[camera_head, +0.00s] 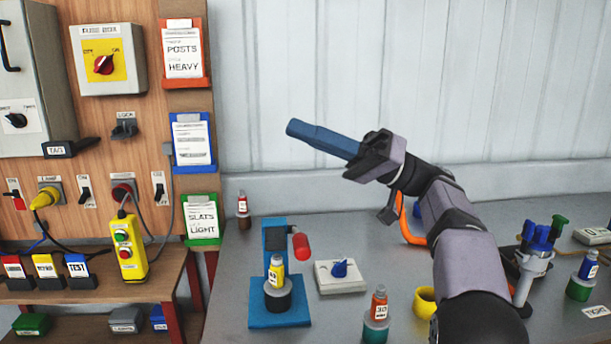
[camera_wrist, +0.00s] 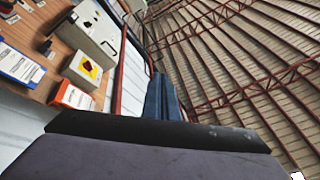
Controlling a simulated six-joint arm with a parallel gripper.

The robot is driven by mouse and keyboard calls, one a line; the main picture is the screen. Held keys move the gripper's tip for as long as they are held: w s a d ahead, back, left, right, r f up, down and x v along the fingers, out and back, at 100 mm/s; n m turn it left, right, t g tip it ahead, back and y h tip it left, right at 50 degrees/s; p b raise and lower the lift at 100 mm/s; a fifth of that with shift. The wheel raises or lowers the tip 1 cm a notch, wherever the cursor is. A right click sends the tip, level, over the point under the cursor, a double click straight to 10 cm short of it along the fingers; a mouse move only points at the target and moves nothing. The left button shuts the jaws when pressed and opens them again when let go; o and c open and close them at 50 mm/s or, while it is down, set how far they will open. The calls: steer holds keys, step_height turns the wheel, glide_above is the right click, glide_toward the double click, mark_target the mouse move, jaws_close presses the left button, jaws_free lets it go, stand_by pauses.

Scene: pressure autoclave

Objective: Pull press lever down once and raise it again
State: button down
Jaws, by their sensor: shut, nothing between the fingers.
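The blue press (camera_head: 275,318) stands on the grey bench left of centre in the head view. Its lever ends in a red grip (camera_head: 301,247) that sticks out at the right of the press head, near the top of the column. A small bottle with a yellow label (camera_head: 276,271) sits on a dark round holder on the press base. My gripper (camera_head: 291,128) has long blue fingers, shut and empty. It is high above the bench, pointing left, well above the press and apart from the lever. The fingers also show in the wrist view (camera_wrist: 160,78); the press does not.
A white plate with a blue knob (camera_head: 340,271) lies right of the press. A red-labelled bottle (camera_head: 376,306) and yellow cup (camera_head: 425,303) stand near the front. Wall switches and a fuse box (camera_head: 107,62) are at left. The air around my gripper is clear.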

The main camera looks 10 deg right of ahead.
steer(key=s+a+r+n+g+h+p, duration=0.25)
steer(key=a+r+g+h+p, duration=0.25)
steer(key=a+r+p, duration=1.4)
steer(key=n+t+h+p, duration=0.4)
steer(key=n+h+p, duration=0.3)
steer(key=h, duration=0.9)
glide_above(302, 238)
steer(key=d, duration=0.3)
step_height(302, 238, down, 21)
steer(key=m, duration=0.2)
steer(key=shift+w+n+p, duration=0.25)
steer(key=shift+n+p, duration=0.1)
steer(key=shift+p, duration=0.1)
steer(key=shift+a+f, duration=0.1)
steer(key=f, duration=0.4)
steer(key=a+f+p, duration=0.1)
steer(key=f, duration=0.4)
steer(key=a+f+p, duration=0.1)
steer(key=f, duration=0.3)
steer(key=shift+s+f, duration=0.2)
steer(key=shift+f, duration=0.1)
